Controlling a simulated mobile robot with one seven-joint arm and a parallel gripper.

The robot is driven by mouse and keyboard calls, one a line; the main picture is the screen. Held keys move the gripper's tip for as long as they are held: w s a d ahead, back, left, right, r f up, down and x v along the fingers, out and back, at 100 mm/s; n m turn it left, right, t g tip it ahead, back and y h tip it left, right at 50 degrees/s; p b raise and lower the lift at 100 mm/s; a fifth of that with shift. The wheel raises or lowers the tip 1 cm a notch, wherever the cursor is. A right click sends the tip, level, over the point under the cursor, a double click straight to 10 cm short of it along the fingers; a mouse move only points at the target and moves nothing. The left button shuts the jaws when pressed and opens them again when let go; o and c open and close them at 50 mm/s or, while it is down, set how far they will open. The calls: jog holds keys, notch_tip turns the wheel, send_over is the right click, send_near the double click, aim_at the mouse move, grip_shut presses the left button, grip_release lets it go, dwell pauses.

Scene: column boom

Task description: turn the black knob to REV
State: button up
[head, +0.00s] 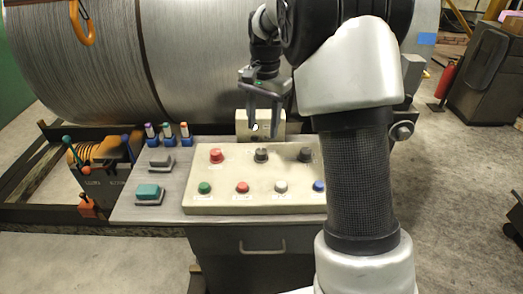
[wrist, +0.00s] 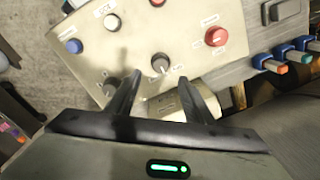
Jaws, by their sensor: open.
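A black knob (head: 261,155) sits in the middle of the back row of the beige control panel (head: 225,207); a second dark knob (head: 305,155) stands right of it. In the wrist view the middle black knob (wrist: 160,62) shows just beyond my fingertips, with a pale pointer mark, and the other dark knob (wrist: 110,88) is at left. The labels are too small to read. My gripper (head: 263,132) points down above the panel's back edge, open and empty; its fingers (wrist: 160,82) appear apart from the knob.
A red knob (head: 216,155) is left of the black one. Green (head: 204,187), red (head: 242,187), white (head: 281,186) and blue (head: 319,185) buttons line the front. A small box (head: 243,123) stands behind the panel near my fingers.

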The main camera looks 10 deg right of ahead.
aim_at(261, 151)
notch_tip(261, 151, down, 9)
jog(key=shift+w+a+f+b, duration=0.1)
jog(key=shift+w+a+b, duration=0.05)
jog(key=shift+b, duration=0.45)
jog(key=c, duration=1.1)
jog(key=shift+o, duration=0.2)
jog(key=n+p, duration=0.1)
jog(key=n, duration=0.2)
jog(key=shift+n+p, duration=0.3)
jog(key=shift+p, duration=0.05)
jog(key=n+p, duration=0.1)
jog(key=n, duration=0.4)
jog(key=shift+w, duration=0.1)
jog(key=shift+n+p, duration=0.3)
